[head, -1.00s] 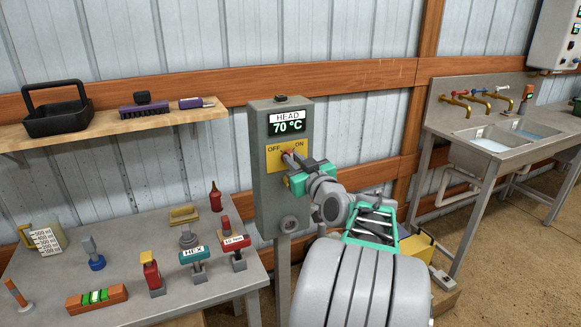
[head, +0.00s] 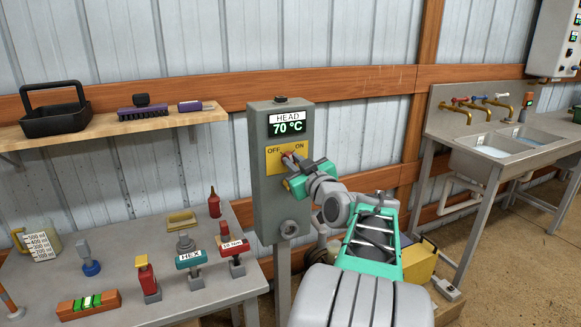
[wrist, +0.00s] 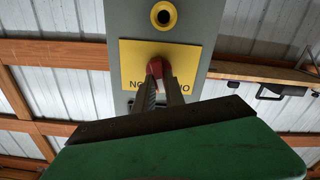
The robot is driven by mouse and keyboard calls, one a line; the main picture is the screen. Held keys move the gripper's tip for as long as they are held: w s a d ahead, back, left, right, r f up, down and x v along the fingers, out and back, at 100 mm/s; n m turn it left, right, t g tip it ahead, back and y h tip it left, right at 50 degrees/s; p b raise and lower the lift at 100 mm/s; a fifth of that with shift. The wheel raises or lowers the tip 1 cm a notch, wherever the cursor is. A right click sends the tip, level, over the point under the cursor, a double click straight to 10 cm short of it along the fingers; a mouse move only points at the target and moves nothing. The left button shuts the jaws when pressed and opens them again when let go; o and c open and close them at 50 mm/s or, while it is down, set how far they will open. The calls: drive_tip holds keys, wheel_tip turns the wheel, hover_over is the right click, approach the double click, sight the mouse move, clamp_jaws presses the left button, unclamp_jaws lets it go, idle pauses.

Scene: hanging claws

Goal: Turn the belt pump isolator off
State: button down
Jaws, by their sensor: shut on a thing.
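A grey post-mounted control box (head: 264,200) stands in the middle of the head view. Its display (head: 287,123) reads HEAD 70 °C. Below is a yellow plate (head: 272,160) marked OFF on the left and ON on the right, with a red switch handle (head: 287,155) between them. No label naming a belt pump is legible. My gripper (head: 291,162) is shut on the red handle. In the wrist view the plate (wrist: 196,57) appears upside down, and the fingers close around the red handle (wrist: 154,67). The fingers partly hide it, so its exact angle is unclear.
A metal bench (head: 130,262) at left holds several tools and a jug. A wooden shelf (head: 65,132) with a black caddy (head: 56,113) is above it. A sink unit (head: 470,155) stands at right. A round fitting (head: 289,229) sits low on the box.

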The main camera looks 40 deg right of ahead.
drive_tip(key=shift+a+f+n+b, duration=0.1)
drive_tip(key=shift+f+n+b, duration=0.1)
drive_tip(key=shift+n+b, duration=1.65)
drive_tip(key=shift+a+f+n+b, duration=0.15)
drive_tip(key=shift+n+b, duration=0.5)
drive_tip(key=shift+b, duration=2.25)
drive_tip(key=c, duration=1.1)
unclamp_jaws()
drive_tip(key=shift+d+r, duration=0.1)
drive_tip(key=shift+r, duration=0.15)
drive_tip(key=b+v, duration=0.4)
drive_tip(key=v, duration=0.2)
